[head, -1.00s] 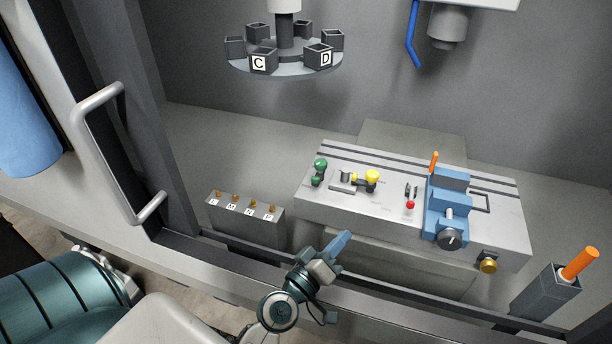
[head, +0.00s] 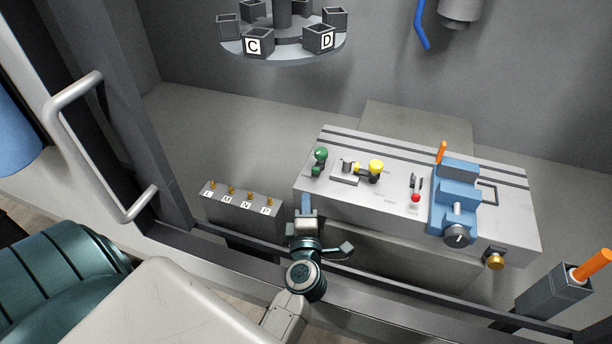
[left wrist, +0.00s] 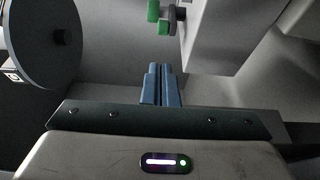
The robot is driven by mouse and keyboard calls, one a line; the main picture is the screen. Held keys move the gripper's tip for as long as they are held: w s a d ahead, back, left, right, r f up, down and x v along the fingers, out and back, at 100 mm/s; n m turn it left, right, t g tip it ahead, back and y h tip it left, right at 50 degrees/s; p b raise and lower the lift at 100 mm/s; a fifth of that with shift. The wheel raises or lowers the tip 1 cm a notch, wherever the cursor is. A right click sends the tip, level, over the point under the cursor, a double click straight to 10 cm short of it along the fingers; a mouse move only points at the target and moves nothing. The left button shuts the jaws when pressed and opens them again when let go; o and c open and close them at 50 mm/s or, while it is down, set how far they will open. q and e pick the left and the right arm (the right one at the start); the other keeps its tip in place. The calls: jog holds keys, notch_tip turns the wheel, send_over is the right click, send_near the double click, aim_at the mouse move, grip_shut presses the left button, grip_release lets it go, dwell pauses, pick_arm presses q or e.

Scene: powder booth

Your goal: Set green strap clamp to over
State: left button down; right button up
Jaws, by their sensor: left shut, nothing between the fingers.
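The green strap clamp (head: 319,157) stands at the left end of the grey machine bed, with a round green knob on top and a smaller green part below it. It also shows at the top of the left wrist view (left wrist: 154,12), cut off by the frame edge. My left gripper (head: 306,198) is at the front left edge of the bed, below the clamp in the picture and apart from it. In the left wrist view its blue fingers (left wrist: 161,78) are together with nothing between them. My right gripper is not in view.
A yellow-knobbed clamp (head: 375,167), a red-tipped lever (head: 416,196) and a blue vise (head: 457,186) sit along the bed. A box with several brass pegs (head: 240,206) stands to the left. A round carousel (head: 283,44) hangs behind. A front rail (head: 400,291) crosses below.

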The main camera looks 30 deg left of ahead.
aim_at(307, 185)
pick_arm(q)
jog(key=b+x, duration=0.1)
jog(key=x, duration=0.9)
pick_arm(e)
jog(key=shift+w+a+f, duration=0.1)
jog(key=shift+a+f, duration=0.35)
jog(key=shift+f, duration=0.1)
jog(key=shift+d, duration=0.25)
pick_arm(q)
jog(key=shift+w+d, duration=0.15)
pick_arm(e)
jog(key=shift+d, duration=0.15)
